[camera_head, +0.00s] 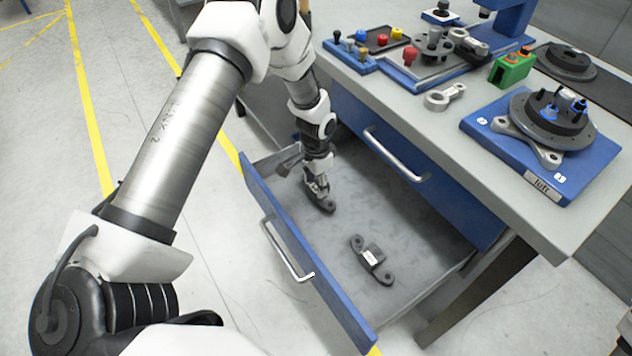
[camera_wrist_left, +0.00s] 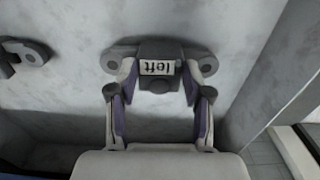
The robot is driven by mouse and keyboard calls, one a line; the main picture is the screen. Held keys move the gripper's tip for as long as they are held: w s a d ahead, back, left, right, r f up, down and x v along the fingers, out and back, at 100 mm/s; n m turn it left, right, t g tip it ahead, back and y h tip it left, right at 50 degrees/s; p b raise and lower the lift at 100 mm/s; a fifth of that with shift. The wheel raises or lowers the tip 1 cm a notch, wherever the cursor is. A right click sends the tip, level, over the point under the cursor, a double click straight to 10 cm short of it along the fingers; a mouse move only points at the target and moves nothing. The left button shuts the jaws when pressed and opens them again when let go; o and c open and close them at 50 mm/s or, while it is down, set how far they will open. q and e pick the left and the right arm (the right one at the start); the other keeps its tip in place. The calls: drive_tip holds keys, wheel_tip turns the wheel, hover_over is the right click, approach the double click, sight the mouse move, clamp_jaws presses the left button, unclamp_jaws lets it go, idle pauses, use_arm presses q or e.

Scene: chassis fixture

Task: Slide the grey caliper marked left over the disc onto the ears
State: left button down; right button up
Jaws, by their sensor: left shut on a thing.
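My left gripper (camera_head: 317,186) is down in the open drawer, shut on a dark grey caliper (camera_head: 326,205). In the left wrist view the caliper (camera_wrist_left: 158,52) sits between the fingertips (camera_wrist_left: 157,82), its white label reading "left". I cannot tell whether it still touches the drawer floor. The dark disc (camera_head: 530,118) lies on a blue fixture (camera_head: 478,128) on the bench, with a light grey bracket whose ears (camera_head: 548,158) stick out at the disc's near side. My right gripper is not in view.
A second caliper (camera_head: 372,260) lies in the open drawer (camera_head: 420,262); its end also shows in the left wrist view (camera_wrist_left: 22,52). The drawer walls surround my gripper. On the bench are a grey link part (camera_head: 444,97), a green block (camera_head: 512,68) and a spare disc (camera_head: 568,60).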

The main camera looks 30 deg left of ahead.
sight(316, 186)
use_arm(q)
drive_tip(key=shift+r+p, duration=1.6)
drive_tip(key=shift+r, duration=0.2)
